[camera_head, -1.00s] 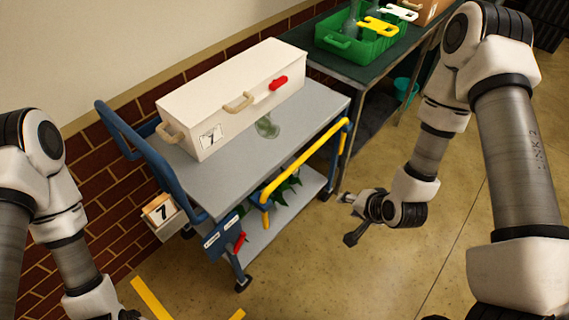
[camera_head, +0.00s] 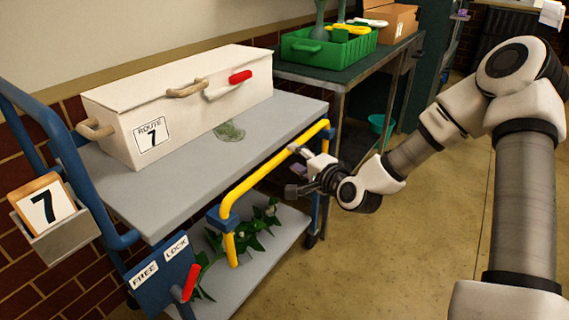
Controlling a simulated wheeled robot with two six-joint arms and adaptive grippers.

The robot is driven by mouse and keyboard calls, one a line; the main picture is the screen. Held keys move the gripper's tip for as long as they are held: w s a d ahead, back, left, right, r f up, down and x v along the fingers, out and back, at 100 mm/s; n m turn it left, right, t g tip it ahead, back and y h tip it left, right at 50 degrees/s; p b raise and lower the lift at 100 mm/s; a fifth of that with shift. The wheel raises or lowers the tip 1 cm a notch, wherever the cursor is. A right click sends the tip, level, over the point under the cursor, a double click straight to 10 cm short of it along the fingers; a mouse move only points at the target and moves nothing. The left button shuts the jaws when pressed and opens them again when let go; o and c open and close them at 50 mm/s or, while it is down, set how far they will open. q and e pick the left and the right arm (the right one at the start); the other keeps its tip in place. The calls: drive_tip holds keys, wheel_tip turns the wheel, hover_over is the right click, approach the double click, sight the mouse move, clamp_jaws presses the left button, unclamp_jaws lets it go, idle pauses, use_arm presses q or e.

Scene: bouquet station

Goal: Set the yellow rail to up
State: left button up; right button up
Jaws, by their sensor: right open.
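The yellow rail (camera_head: 272,171) runs along the near right side of the grey cart (camera_head: 190,195), about level with its top deck. Its near end passes a blue bracket and bends down to a short yellow leg; its far end bends down at the cart's far corner. My right gripper (camera_head: 293,171) is open, its fingers pointing left toward the rail's far half. One fingertip overlaps the rail's edge in the picture; I cannot tell whether they touch. Nothing shows between the fingers. My left gripper is out of view.
A white case (camera_head: 190,112) with a red latch stands on the cart. A blue plate with FREE and LOCK labels and a red lever (camera_head: 190,283) is at the near end. Leafy stems lie on the lower shelf. A green crate (camera_head: 328,52) sits on the table behind. Floor at right is clear.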

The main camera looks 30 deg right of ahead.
sight(289, 154)
drive_tip(key=w, duration=0.2)
drive_tip(key=w+f+b, duration=0.1)
drive_tip(key=w, duration=0.1)
drive_tip(key=shift+w+f, duration=0.15)
drive_tip(key=shift+w, duration=0.5)
clamp_jaws()
use_arm(q)
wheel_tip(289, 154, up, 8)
drive_tip(key=p, duration=0.9)
drive_tip(key=shift+p, duration=0.3)
use_arm(e)
wheel_tip(289, 154, up, 14)
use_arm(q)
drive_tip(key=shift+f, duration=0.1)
use_arm(e)
drive_tip(key=shift+d, duration=0.15)
unclamp_jaws()
drive_tip(key=shift+f, duration=0.1)
